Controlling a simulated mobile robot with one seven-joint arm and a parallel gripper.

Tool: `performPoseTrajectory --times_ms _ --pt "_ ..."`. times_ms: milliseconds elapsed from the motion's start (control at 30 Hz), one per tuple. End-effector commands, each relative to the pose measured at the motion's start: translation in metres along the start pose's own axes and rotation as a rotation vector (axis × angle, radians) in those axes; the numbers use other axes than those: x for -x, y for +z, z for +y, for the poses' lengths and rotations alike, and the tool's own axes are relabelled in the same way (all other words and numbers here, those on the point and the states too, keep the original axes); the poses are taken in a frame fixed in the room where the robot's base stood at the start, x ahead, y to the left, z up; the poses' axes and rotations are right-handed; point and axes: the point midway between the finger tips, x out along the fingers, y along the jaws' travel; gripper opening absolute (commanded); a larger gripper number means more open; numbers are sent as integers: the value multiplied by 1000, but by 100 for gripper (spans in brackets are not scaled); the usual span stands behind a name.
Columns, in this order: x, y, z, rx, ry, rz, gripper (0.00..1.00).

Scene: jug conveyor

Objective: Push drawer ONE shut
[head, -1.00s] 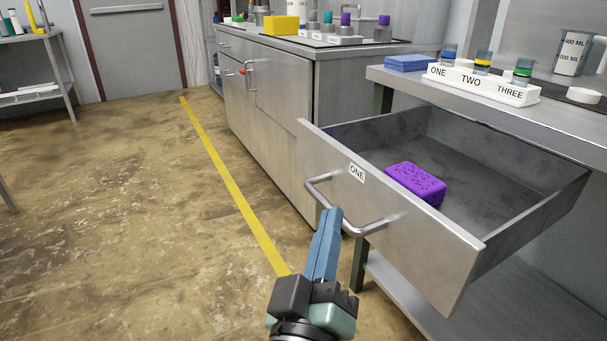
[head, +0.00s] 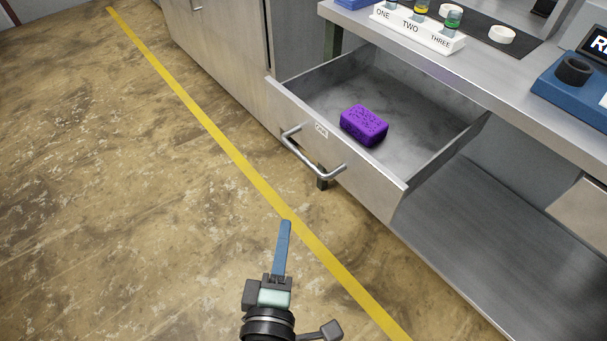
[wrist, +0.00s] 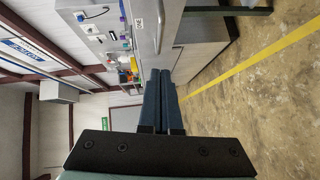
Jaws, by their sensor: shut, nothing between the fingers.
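Drawer ONE (head: 376,178) stands pulled out below the bench top in the head view, with a label and a bar handle (head: 311,158) on its front. A purple sponge-like block (head: 364,125) lies inside it. My gripper (head: 285,224) is shut and empty, in front of the drawer and apart from the handle. In the wrist view my gripper's two blue fingers (wrist: 162,75) are together, and the labelled drawer front (wrist: 146,24) shows just beyond them, turned sideways.
A white rack (head: 418,29) marked ONE, TWO, THREE holds small vials on the bench (head: 474,78). A lower shelf (head: 450,225) lies under the drawer. A blue device (head: 575,90) stands at right. The floor (head: 130,190) with its yellow line is clear.

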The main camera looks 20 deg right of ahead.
Motion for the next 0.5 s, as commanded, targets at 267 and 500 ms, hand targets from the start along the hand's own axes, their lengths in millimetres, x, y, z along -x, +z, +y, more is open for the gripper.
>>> performPoseTrajectory --times_ms 267,500 --pt "-47 0 3 -4 5 -1 0" --pt "-92 0 2 -5 4 -2 0"
